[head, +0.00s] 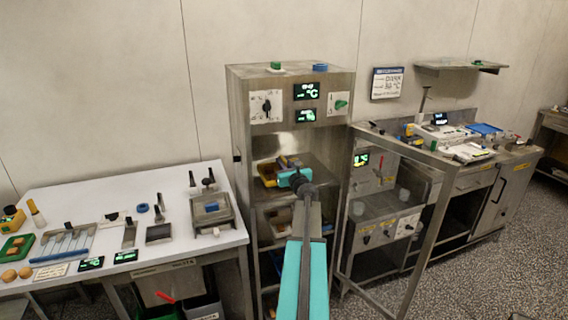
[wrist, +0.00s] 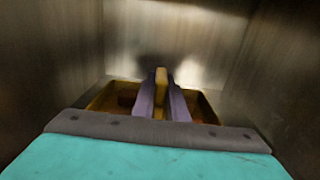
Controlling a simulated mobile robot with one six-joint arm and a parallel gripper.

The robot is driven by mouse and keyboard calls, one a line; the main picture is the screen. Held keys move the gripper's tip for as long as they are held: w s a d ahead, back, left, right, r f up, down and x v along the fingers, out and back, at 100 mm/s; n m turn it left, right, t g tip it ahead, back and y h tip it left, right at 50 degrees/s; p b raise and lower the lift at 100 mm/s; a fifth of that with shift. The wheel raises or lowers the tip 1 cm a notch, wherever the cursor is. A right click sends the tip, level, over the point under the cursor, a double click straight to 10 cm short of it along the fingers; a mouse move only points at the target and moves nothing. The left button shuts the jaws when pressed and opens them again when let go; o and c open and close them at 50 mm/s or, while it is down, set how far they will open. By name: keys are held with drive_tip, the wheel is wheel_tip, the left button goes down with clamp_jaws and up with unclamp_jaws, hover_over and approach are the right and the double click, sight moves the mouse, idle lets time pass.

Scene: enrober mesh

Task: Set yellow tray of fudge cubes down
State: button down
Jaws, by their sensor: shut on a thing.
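The yellow tray (wrist: 207,101) is inside a metal cabinet compartment in the wrist view, with brown contents partly visible. In the head view the yellow tray (head: 268,181) shows at the left of the compartment, partly hidden by my arm. My gripper (wrist: 162,98) is shut on the tray, its two grey-purple fingers around a yellow upright part (wrist: 161,78). In the head view my gripper (head: 289,161) reaches into the upper opening. I cannot tell whether the tray's underside touches the shelf.
The metal cabinet (head: 240,110) has close side walls around my gripper. Its open framed door (head: 430,235) stands to the right. Lower shelves hold other trays (head: 281,228). A white worktable (head: 90,205) with tools is at left, and a cluttered counter (head: 510,160) is at right.

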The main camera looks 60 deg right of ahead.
drive_tip(key=shift+f, duration=0.35)
drive_tip(key=shift+f, duration=0.1)
drive_tip(key=c, duration=1.8)
unclamp_jaws()
drive_tip(key=shift+o, duration=0.2)
drive_tip(key=shift+b+v, duration=0.3)
drive_tip(key=shift+v, duration=0.65)
drive_tip(key=b+v, duration=0.2)
drive_tip(key=v, duration=0.8)
drive_tip(key=shift+a, duration=0.1)
